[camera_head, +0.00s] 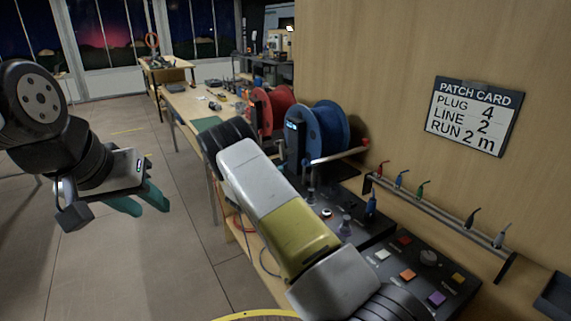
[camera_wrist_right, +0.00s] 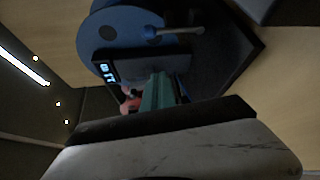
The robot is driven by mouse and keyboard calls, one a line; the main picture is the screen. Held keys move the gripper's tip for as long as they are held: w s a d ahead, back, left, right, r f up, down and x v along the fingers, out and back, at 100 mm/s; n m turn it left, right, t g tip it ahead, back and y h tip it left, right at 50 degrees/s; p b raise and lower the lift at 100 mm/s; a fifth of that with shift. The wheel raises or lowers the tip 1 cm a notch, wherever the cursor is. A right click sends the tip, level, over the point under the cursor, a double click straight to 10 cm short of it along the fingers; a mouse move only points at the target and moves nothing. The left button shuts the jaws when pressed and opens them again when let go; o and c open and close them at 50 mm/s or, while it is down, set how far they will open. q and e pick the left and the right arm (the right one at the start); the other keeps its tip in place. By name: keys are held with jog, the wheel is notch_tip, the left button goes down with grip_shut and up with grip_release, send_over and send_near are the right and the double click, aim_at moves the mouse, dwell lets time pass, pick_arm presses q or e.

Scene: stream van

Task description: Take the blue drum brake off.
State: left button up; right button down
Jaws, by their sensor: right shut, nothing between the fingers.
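The blue drum (camera_head: 325,130) stands on the bench along the wall, with a dark housing and small lit display (camera_head: 292,127) on its near side. It also shows at the top of the right wrist view (camera_wrist_right: 120,38). A pale bar with a red end (camera_head: 362,144) sticks out beside the drum. My left gripper (camera_head: 152,209) is open and empty over the floor.
A red drum (camera_head: 272,108) stands behind the blue one. Control panels with coloured buttons (camera_head: 407,274) lie at the front right. A rail with several coloured plugs (camera_head: 430,208) runs along the wall under the patch card (camera_head: 474,116). The floor at left is clear.

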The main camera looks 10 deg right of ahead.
aim_at(304, 172)
jog(key=shift+d, duration=0.1)
jog(key=x, duration=1)
jog(key=s, duration=0.1)
jog(key=s+d, duration=0.2)
jog(key=shift+s+r, duration=0.2)
jog(key=shift+r, duration=0.2)
